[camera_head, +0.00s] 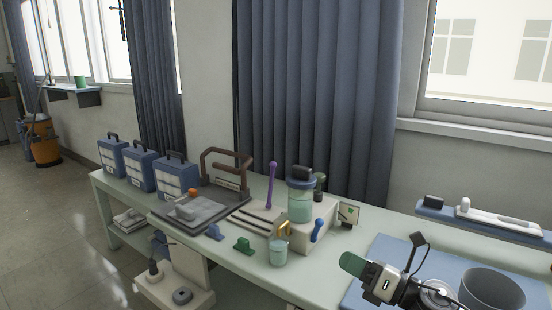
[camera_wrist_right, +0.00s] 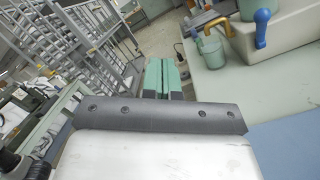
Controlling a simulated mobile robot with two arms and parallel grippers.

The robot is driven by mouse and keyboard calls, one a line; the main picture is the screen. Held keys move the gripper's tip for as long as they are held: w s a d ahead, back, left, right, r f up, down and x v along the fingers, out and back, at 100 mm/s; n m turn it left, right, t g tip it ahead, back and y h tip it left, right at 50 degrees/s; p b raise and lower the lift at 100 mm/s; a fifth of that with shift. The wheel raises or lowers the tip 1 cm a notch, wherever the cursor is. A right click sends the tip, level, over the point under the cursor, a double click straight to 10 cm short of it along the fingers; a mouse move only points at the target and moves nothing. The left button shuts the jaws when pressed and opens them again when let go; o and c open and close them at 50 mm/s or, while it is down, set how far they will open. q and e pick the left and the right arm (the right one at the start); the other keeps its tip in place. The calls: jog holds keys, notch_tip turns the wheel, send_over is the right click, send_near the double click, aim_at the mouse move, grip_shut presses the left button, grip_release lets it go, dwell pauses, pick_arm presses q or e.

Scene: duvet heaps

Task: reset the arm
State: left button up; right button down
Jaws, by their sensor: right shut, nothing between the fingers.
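My right gripper (camera_head: 352,264) shows at the lower right in the head view, above the front of the pale green table, left of the blue mat. Its green fingers also show in the right wrist view (camera_wrist_right: 157,78), pressed together with nothing between them. It is apart from the small teal cup (camera_head: 278,253), which stands on the table to its left. My left gripper is in neither view.
A blue mat (camera_head: 392,250) lies at right. A shelf (camera_head: 440,210) is on the wall.

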jog(key=s+d+f+m+t+h, duration=0.2)
jog(key=s+f+m+h, duration=0.5)
jog(key=m, duration=0.7)
jog(key=s+d+f+m+t+h, duration=0.1)
jog(key=s+d+f+m+h, duration=0.15)
jog(key=f+m+h, duration=0.8)
jog(key=s+d+f+m+g+y, duration=0.1)
jog(key=s+f+m+g, duration=0.2)
jog(key=s+m+g, duration=0.6)
jog(key=s+f+m+g+y, duration=0.15)
jog(key=s+m, duration=0.35)
jog(key=s, duration=0.9)
notch_tip(320, 180, down, 22)
jog(key=g+p, duration=0.2)
jog(key=p, duration=0.4)
jog(key=s+d+f+p, duration=0.1)
jog(key=s+f+p, duration=0.1)
jog(key=s+f, duration=0.3)
jog(key=s+d+f+n+g+p, duration=0.1)
jog(key=s+d+f+p, duration=0.1)
jog(key=s+f, duration=0.4)
jog(key=s, duration=0.5)
jog(key=shift+s+h, duration=0.15)
jog(key=shift+h, duration=0.25)
